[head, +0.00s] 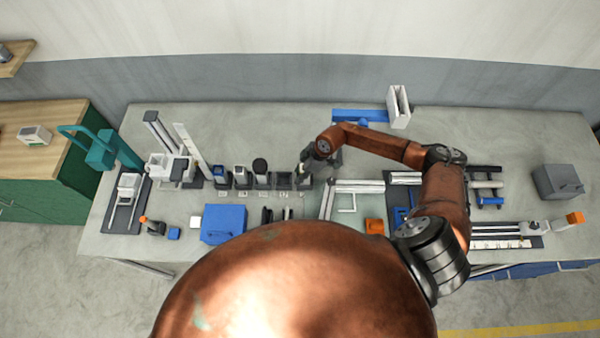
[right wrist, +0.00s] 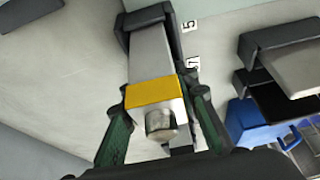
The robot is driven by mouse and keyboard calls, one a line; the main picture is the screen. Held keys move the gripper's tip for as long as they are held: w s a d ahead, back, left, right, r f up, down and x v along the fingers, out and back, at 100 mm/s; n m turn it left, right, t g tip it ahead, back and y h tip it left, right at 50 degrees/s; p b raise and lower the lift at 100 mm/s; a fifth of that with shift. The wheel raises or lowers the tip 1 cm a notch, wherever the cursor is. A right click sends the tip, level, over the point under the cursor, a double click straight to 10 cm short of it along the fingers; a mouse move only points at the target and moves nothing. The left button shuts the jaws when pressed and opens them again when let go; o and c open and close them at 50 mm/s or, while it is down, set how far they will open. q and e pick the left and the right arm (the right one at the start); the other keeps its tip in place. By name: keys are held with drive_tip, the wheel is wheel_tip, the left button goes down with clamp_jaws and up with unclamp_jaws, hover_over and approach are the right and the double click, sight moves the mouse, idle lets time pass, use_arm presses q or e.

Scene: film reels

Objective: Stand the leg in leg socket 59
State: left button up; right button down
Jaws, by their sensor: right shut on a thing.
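The leg (right wrist: 152,55) is a pale grey square bar with a yellow band and a round metal end. My right gripper (right wrist: 160,135) is shut on the leg near its banded end, with a green-padded finger on each side. In the head view this gripper (head: 312,167) is over the right end of a row of dark sockets (head: 283,181). In the wrist view the leg's far end is at a dark socket (right wrist: 172,32); how deep it sits is hidden. White number labels beside it are too cropped to read surely. My left gripper is out of view.
Other sockets to the left hold blocks and a dark round-topped piece (head: 260,165). A blue box (head: 223,223) stands in front of the row. A white frame (head: 346,201) and rails lie to the right. A grey box (head: 557,182) is at the far right.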

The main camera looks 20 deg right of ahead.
drive_tip(key=c, duration=1.9)
unclamp_jaws()
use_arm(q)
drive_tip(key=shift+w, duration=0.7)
use_arm(e)
drive_tip(key=o, duration=0.4)
drive_tip(key=shift+r, duration=0.1)
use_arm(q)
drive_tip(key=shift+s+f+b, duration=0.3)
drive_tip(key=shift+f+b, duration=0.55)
use_arm(e)
drive_tip(key=v, duration=1.2)
